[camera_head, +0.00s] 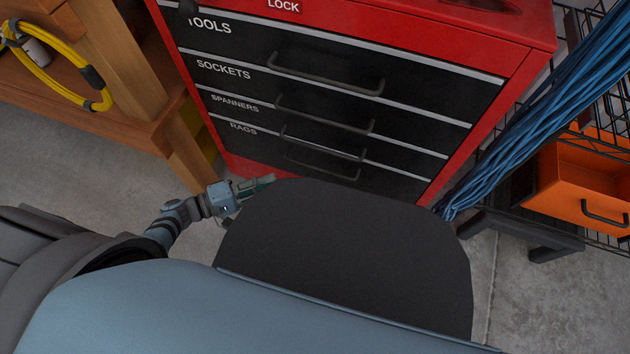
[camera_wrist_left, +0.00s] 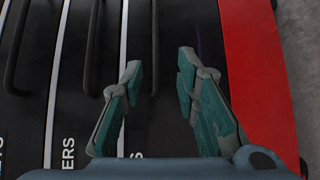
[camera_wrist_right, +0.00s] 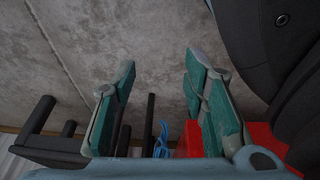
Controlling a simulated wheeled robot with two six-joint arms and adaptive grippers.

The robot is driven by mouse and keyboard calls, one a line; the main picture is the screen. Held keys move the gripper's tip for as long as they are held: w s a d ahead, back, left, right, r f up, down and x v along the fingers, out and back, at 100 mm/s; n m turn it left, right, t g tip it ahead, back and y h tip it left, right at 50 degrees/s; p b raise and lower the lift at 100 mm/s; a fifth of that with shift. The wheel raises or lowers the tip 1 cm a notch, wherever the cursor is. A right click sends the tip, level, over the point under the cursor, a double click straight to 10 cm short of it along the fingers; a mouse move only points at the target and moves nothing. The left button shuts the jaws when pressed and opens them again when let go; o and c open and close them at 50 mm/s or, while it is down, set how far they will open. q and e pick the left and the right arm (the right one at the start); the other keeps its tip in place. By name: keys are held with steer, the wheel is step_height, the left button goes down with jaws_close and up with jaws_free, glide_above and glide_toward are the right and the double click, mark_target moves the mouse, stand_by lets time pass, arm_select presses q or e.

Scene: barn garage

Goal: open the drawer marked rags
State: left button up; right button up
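The drawer marked RAGS (camera_head: 262,148) is the lowest black drawer of a red cabinet and looks closed. Its dark bar handle (camera_head: 322,172) shows just above my dark body part, which hides what lies below. My left gripper (camera_head: 268,183) is at the drawer's lower left in the head view. In the left wrist view the left gripper (camera_wrist_left: 160,66) is open and empty, facing the drawer front (camera_wrist_left: 188,25). The rags handle (camera_wrist_left: 155,40) shows between its fingertips, apparently beyond them. My right gripper (camera_wrist_right: 160,65) is open and empty above concrete; the head view does not show it.
Closed drawers marked TOOLS (camera_head: 230,40), SOCKETS (camera_head: 240,85) and SPANNERS (camera_head: 265,118) lie above, each with a bar handle. A wooden bench (camera_head: 130,60) stands left. Blue cables (camera_head: 540,110) and an orange bin (camera_head: 570,185) are right. Concrete floor is open at lower right.

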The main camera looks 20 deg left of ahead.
arm_select(q)
steer(key=b, duration=0.2)
glide_toward(316, 168)
steer(key=f+x, duration=0.1)
steer(key=x, duration=0.3)
steer(key=shift+r+b+x, duration=0.15)
steer(key=shift+b+x, duration=0.25)
steer(key=shift+x, duration=1.15)
steer(key=shift+r+b+x, duration=0.1)
steer(key=shift+b+x, duration=0.25)
steer(key=shift+x, duration=1.2)
arm_select(e)
steer(key=w+a+r, duration=0.1)
steer(key=w+r, duration=0.3)
steer(key=r, duration=0.1)
steer(key=shift+w+a+n, duration=0.15)
steer(key=shift+w+n, duration=0.1)
steer(key=shift+n, duration=0.05)
arm_select(q)
steer(key=shift+c, duration=0.5)
jaws_close()
